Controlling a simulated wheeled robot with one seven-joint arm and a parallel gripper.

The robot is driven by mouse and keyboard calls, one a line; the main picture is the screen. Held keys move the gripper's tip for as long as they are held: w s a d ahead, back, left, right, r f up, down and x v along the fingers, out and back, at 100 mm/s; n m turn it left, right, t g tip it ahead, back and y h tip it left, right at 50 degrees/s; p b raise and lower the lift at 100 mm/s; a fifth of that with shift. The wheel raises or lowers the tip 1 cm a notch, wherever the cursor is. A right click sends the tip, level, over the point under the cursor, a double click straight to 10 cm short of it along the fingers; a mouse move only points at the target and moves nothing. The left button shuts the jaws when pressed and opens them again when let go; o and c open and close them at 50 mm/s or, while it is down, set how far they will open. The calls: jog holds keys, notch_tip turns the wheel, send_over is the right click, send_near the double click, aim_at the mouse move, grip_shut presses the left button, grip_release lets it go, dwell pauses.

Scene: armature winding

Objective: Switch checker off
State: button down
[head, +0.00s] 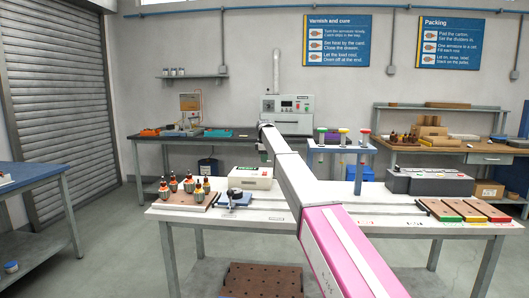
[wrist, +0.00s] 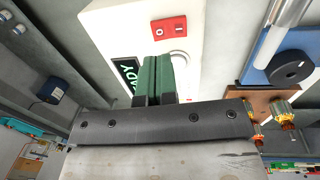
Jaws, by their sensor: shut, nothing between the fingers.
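The checker is a white box (head: 246,179) on the white bench in the head view. In the wrist view its white top (wrist: 120,25) carries a red switch (wrist: 168,29) marked with a circle and a bar. A dark display (wrist: 128,75) beside it shows light letters, partly hidden; "ADY" is readable. My gripper (wrist: 164,58) is shut and empty, its green-faced fingers pointing at the checker just below the switch in the picture. I cannot tell whether the tips touch it. In the head view my gripper (head: 263,157) hangs above the checker.
A board of wound armatures (head: 188,192) stands left of the checker. A small blue fixture with a black knob (head: 236,197) stands in front; its blue part also shows in the wrist view (wrist: 275,45). Coloured trays (head: 465,211) lie at the bench's right.

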aim_at(265, 172)
jog(key=shift+w+f, duration=0.2)
jog(key=shift+f, duration=1.2)
jog(key=shift+w+f, duration=0.15)
jog(key=shift+f, duration=1.2)
jog(key=shift+w+f, duration=0.1)
jog(key=shift+f, duration=0.2)
jog(key=shift+s, duration=0.2)
jog(key=shift+s+r, duration=0.2)
jog(key=shift+s, duration=0.5)
jog(key=shift+w, duration=0.15)
